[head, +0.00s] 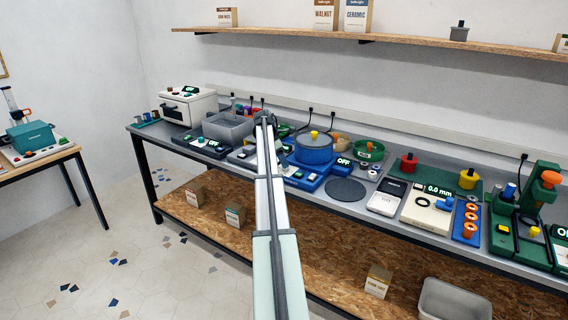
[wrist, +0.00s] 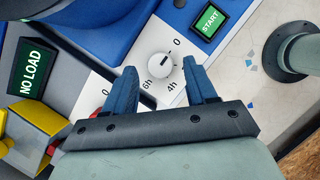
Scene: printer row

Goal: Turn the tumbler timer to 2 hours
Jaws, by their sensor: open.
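The timer knob (wrist: 160,66) is a small white dial with a short dark mark, on a white panel in the wrist view. Printed around it are 0 above right, 4h below right and 6h below left. A 2h label does not show; the right finger covers part of the panel. The blue tumbler body (wrist: 95,28) is above left of the dial. In the head view its blue drum (head: 313,150) stands right of my arm. My gripper (wrist: 159,67) is open, one blue fingertip on each side of the knob; contact cannot be told.
A green START button (wrist: 210,20) is above right of the dial. A NO LOAD display (wrist: 32,66) and yellow and red parts are at the left. In the head view, a dark round pad (head: 346,190) and a white scale (head: 387,198) stand further right on the bench.

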